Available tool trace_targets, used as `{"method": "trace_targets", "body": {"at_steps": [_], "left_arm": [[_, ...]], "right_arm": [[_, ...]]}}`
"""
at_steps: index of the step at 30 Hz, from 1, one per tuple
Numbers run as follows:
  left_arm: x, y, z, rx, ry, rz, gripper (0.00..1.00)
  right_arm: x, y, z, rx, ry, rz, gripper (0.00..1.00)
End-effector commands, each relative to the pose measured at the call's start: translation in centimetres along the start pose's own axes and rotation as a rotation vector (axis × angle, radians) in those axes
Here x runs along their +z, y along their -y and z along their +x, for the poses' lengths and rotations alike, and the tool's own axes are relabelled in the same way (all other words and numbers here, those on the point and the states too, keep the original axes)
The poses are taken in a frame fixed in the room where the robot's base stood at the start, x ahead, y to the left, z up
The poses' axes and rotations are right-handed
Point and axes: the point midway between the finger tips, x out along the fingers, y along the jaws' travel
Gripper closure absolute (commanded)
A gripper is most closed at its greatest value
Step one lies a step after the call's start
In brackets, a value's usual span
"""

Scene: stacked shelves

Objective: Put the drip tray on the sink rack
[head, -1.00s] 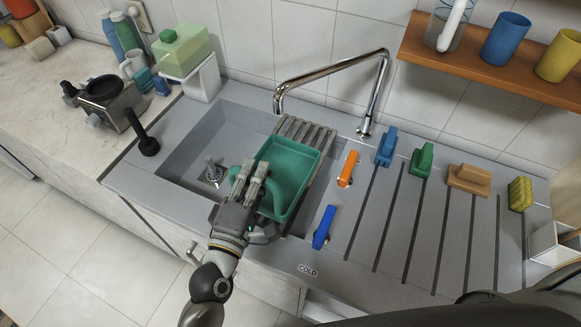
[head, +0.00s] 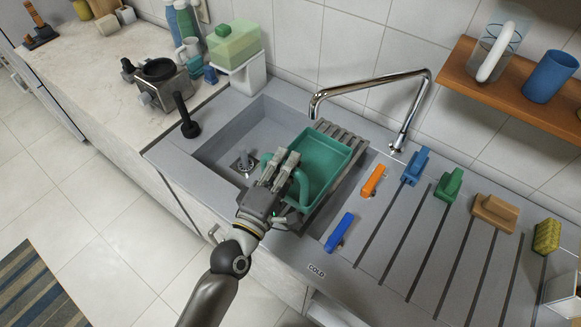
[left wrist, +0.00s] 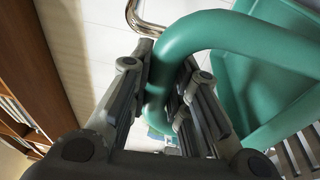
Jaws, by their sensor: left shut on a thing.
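The green drip tray (head: 325,160) is over the slatted grey sink rack (head: 345,190) at the right part of the sink (head: 225,135). I cannot tell whether it rests fully on the slats. My left gripper (head: 283,168) is shut on the tray's looped handle at its near left side. In the left wrist view the fingers (left wrist: 155,95) close around the green handle (left wrist: 225,35), with the tray body (left wrist: 265,85) to the right and rack slats (left wrist: 295,155) below it. My right gripper is not in view.
The chrome faucet (head: 405,110) arches over the back of the sink. An orange clip (head: 372,181), a blue clip (head: 340,232) and several coloured pegs stand on the grooved drainboard (head: 430,245). A black-handled tool (head: 186,115) stands at the sink's left edge.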

Motion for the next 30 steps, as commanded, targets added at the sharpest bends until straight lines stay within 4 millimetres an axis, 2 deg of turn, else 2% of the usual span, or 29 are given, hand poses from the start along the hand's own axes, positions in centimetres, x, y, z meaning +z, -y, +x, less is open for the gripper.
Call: {"method": "trace_targets", "body": {"at_steps": [1, 3, 15, 26, 30], "left_arm": [[-0.3, 0.7, 0.8, 0.008, -0.003, -0.001, 1.00], [-0.5, 1.2, 1.4, 0.006, -0.001, -0.001, 1.00], [-1.5, 5.1, 3.9, 0.006, -0.001, 0.000, 1.00], [-1.8, 6.2, 4.9, 0.006, -0.001, 0.000, 1.00], [-2.1, 7.5, 5.5, 0.005, -0.001, 0.000, 1.00]], "right_arm": [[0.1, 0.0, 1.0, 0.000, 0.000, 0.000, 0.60], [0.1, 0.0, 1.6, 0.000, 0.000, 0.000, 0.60], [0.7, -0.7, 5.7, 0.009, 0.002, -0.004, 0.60], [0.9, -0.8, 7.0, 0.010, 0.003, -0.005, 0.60], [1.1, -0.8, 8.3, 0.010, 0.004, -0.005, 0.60]]}}
